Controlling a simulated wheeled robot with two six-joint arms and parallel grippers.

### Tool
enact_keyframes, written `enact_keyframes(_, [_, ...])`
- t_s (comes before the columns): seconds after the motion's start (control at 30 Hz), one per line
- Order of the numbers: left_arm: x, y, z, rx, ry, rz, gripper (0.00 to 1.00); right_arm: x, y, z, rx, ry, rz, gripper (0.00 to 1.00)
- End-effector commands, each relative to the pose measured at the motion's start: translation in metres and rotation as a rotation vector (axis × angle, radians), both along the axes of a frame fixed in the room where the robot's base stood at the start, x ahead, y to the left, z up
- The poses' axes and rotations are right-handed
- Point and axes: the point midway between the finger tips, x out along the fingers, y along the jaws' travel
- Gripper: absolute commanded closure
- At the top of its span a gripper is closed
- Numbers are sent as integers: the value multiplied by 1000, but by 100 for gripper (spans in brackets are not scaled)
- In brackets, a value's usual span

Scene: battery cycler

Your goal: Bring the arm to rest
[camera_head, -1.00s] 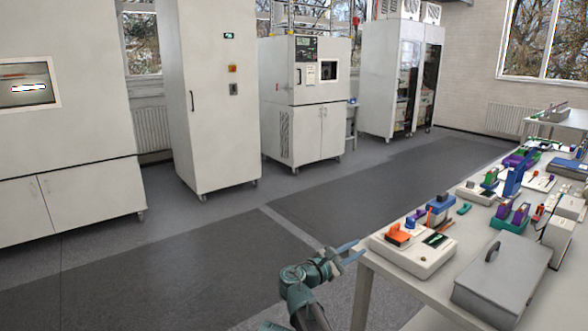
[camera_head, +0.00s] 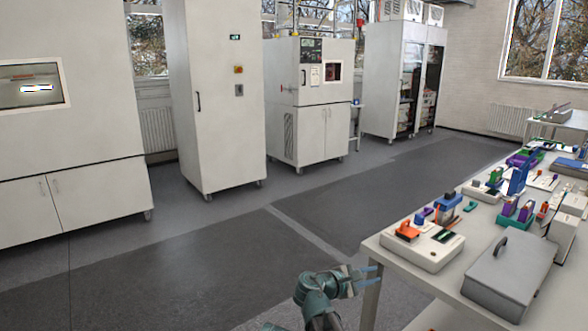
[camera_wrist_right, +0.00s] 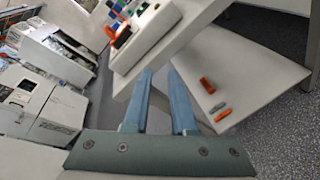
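My right gripper (camera_head: 368,280) is beside the near left corner of the workbench (camera_head: 392,262), in front of its edge, with its light blue fingers pointing right. In the right wrist view the two fingers (camera_wrist_right: 159,88) are apart with nothing held between them. The fingertips there lie in front of the bench's edge in the picture; I cannot tell whether they touch it. My left gripper is not in view.
A white device with an orange part (camera_head: 408,232) and a grey lidded box (camera_head: 508,275) stand on the bench. White cabinets (camera_head: 215,100) stand across the clear floor (camera_head: 170,265).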

Motion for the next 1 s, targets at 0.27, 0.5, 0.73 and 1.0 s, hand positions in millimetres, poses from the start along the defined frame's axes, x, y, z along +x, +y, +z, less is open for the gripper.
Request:
enact_keyframes(0.27, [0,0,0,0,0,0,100,-58,-27,-66,423,-74,-214,75])
enact_keyframes(0.5, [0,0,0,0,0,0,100,-134,-14,-134,937,-156,-573,75])
enact_keyframes(0.73, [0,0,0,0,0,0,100,-176,16,-157,1236,-181,-846,75])
enact_keyframes(1.0, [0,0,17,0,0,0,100,-207,55,-147,1423,-157,-1044,75])
